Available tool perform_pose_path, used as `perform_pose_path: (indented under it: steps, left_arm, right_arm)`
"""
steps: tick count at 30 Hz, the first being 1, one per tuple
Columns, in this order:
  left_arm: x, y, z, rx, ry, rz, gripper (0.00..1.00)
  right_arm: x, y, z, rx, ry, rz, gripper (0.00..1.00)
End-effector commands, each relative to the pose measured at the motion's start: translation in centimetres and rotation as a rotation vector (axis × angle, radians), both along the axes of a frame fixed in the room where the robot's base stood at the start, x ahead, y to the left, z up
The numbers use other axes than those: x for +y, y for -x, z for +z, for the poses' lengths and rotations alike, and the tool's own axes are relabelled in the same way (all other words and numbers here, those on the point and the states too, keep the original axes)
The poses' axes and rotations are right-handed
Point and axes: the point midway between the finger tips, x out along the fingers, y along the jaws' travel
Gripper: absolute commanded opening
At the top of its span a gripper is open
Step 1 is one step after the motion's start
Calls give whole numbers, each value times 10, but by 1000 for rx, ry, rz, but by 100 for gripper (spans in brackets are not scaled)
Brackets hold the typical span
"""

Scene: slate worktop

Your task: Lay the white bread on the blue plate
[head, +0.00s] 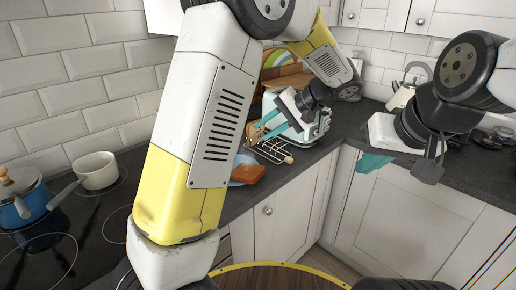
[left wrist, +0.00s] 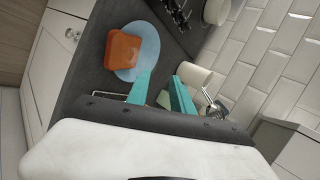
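The blue plate (head: 236,183) lies on the worktop, partly hidden behind my left arm. An orange-brown slice of bread (head: 249,174) lies on it. In the left wrist view the plate (left wrist: 149,48) and the slice (left wrist: 123,49) show clearly. My left gripper (head: 262,131) has teal fingers and is above the worktop near the wire rack. I cannot make out a clearly white slice. My right gripper (head: 372,162) is in front of the right cabinets; its fingers are mostly hidden.
A wire rack (head: 270,150) lies right of the plate, with a small tan piece (head: 288,159) at its end. A pale teal appliance (head: 318,128) stands behind my left gripper. A blue pot (head: 28,200) and a white pan (head: 98,171) are on the hob at left.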

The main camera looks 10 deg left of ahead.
Motion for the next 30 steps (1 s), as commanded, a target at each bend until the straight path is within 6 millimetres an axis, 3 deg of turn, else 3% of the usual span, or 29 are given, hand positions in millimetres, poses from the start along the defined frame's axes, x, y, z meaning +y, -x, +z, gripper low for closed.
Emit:
perform_pose_path:
  steps: [5, 12, 21, 30]
  left_arm:
    - [34, 33, 12, 43, 178, 30, 28]
    - [69, 105, 26, 41, 539, 37, 28]
    - [76, 184, 43, -151, 901, -7, 28]
    - [71, 219, 51, -350, 1048, -52, 28]
  right_arm:
    - [0, 0, 0, 0, 0, 0, 0]
    - [0, 0, 0, 0, 0, 0, 0]
    - [0, 0, 0, 0, 0, 0, 0]
    - [0, 0, 0, 0, 0, 0, 0]
